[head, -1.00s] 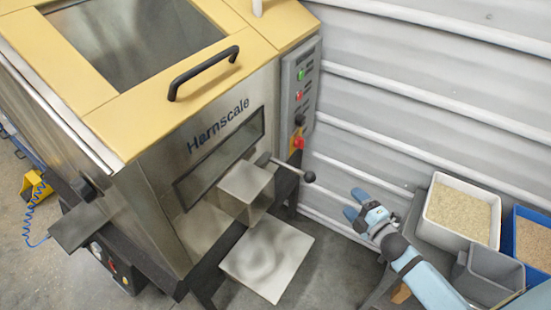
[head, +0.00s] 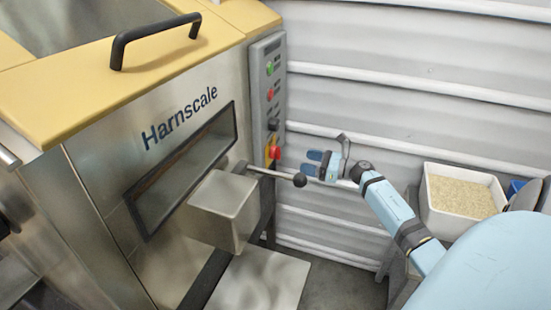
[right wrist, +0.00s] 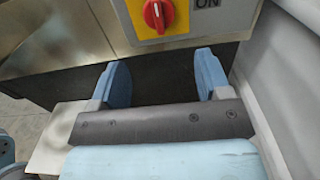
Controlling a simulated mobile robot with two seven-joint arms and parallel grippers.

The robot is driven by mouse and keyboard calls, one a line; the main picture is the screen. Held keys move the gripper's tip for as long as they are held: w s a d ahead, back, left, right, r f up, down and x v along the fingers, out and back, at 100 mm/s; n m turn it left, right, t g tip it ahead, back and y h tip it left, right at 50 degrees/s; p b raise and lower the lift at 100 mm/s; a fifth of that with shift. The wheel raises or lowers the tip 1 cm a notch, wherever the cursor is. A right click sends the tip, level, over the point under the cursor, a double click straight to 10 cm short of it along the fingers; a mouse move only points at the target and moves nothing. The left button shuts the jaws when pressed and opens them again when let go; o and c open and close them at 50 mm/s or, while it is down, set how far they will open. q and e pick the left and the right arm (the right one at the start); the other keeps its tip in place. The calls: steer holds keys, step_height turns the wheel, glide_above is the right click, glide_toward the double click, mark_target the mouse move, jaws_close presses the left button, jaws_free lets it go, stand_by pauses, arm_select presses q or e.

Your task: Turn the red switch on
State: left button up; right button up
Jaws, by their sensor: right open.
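The red switch (head: 276,153) is a rotary knob on a yellow plate at the bottom of the grey control panel on the Harnscale machine's right side. In the right wrist view the red switch (right wrist: 158,14) shows at the top, its ridge roughly upright, with the word ON to its right. My right gripper (head: 314,163) is just right of the switch, apart from it. In the right wrist view its open, empty blue fingers (right wrist: 163,78) stand below the switch, one to each side. My left gripper is not in view.
A lever with a black ball (head: 300,180) sticks out below the switch, close to my right gripper. The steel outlet box (head: 222,208) is to the left. The ribbed wall (head: 400,90) runs behind. A white bin of grain (head: 430,205) stands at the right.

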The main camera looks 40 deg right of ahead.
mark_target(280, 155)
steer(key=b+x, duration=0.1)
steer(key=x, duration=0.8)
steer(key=shift+w+a, duration=0.2)
steer(key=shift+w, duration=0.1)
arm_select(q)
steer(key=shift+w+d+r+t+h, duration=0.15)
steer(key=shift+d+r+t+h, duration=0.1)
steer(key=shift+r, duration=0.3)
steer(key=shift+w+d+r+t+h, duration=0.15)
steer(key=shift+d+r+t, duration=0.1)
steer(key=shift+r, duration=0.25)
arm_select(e)
steer(key=shift+w+a, duration=0.25)
steer(key=shift+w, duration=0.15)
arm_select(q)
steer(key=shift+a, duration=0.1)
arm_select(e)
steer(key=c, duration=0.9)
